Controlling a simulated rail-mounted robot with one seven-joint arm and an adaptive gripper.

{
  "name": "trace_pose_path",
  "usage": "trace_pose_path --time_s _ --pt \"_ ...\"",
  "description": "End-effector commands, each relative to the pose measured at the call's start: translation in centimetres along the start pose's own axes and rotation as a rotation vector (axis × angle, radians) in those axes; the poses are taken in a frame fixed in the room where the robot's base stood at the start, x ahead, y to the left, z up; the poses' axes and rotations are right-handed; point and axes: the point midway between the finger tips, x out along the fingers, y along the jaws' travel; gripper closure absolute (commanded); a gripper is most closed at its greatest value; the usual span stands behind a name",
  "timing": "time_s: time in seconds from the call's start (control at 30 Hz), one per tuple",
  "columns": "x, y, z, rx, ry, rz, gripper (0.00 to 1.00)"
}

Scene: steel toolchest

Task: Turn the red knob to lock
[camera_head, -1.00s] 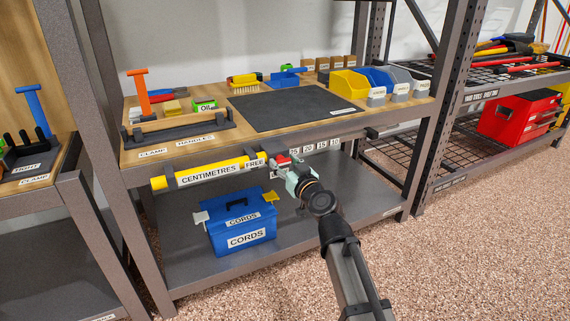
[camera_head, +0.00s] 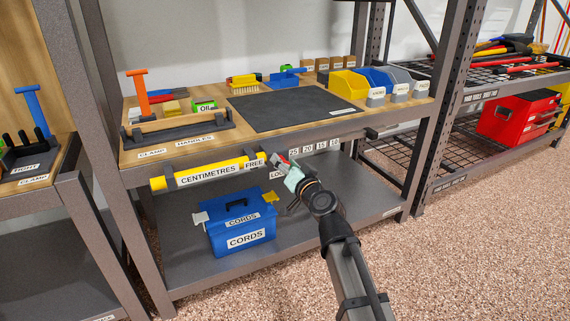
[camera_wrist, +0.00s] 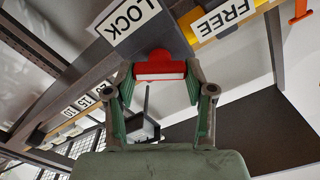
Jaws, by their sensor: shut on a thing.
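The red knob (camera_wrist: 160,66) sits between my gripper's green fingers in the wrist view, with a pale stripe across its front. It is mounted on a grey block, beside a LOCK label (camera_wrist: 124,17) and a FREE label (camera_wrist: 222,17). My gripper (camera_wrist: 160,84) is shut on the knob, one finger on each side. In the head view, my gripper (camera_head: 285,165) is at the front rail, and a little red of the knob (camera_head: 281,158) shows at its tip. The FREE label (camera_head: 254,163) is just left of it. The LOCK label is mostly hidden by my gripper.
The yellow CENTIMETRES bar (camera_head: 205,173) runs along the rail on the left. A blue CORDS box (camera_head: 240,222) stands on the lower shelf below. The bench above holds a dark mat (camera_head: 290,106) and several bins. The lower shelf right of the box is bare.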

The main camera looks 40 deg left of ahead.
Motion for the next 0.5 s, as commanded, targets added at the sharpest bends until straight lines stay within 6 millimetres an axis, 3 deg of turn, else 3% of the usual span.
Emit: trace_pose_path --time_s 0.5 --pt "0.17 0.10 -0.14 0.493 0.000 0.000 0.81"
